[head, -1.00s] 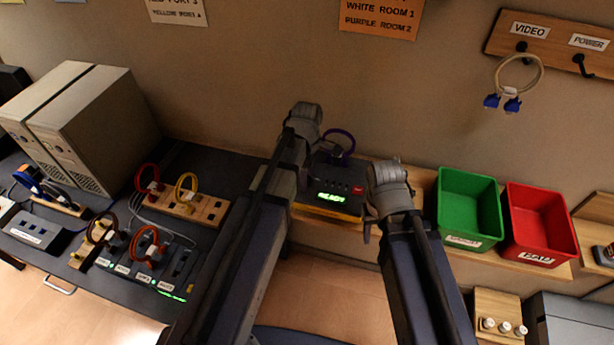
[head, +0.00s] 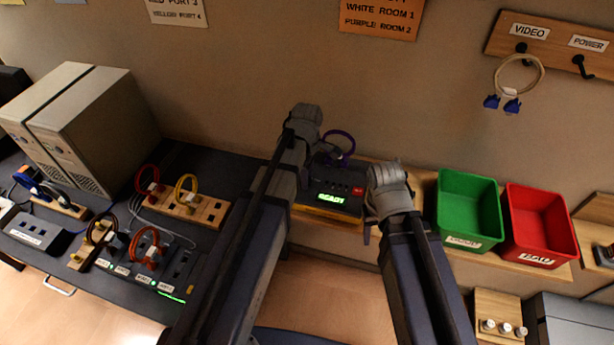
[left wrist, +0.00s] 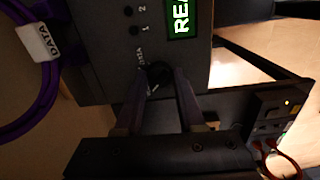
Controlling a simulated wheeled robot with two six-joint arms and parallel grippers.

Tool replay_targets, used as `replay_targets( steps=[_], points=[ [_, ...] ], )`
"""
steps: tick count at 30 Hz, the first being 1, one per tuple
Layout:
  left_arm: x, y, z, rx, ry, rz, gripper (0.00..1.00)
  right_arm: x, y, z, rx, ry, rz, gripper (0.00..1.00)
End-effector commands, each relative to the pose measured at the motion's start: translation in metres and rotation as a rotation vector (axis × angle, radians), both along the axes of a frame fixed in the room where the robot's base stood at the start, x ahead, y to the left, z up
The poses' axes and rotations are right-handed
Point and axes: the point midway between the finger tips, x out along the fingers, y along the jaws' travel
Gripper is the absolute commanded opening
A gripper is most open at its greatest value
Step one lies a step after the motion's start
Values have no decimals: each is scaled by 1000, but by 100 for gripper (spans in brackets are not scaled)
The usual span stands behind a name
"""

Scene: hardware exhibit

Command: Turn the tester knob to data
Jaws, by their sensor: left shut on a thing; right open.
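The tester (head: 345,202) is a dark box with a green lit display reading READY, on a wooden shelf in the head view. Its front panel (left wrist: 95,60) fills the upper part of the left wrist view, turned sideways. The dark knob (left wrist: 158,72) sits beside a small DATA label. My left gripper (left wrist: 157,84) is shut on the knob, one finger on each side. A pale mark shows between the fingers; I cannot tell exactly where the knob points. In the head view my left arm hides the knob. My right gripper (head: 370,228) is open, right of the tester.
A purple cable loop (head: 340,145) with a DATA tag (left wrist: 38,42) is by the tester. Green (head: 470,212) and red (head: 540,225) bins stand to the right. Wooden blocks with coloured cables (head: 178,203) and grey computer cases (head: 80,110) are at left.

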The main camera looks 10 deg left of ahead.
Motion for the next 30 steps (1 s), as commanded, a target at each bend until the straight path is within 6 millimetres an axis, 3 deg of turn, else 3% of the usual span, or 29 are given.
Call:
replay_targets(
  steps=[30],
  points=[
    [0,0,0,0,0,-901,0,0,0,0,0,0,0,50]
  ],
)
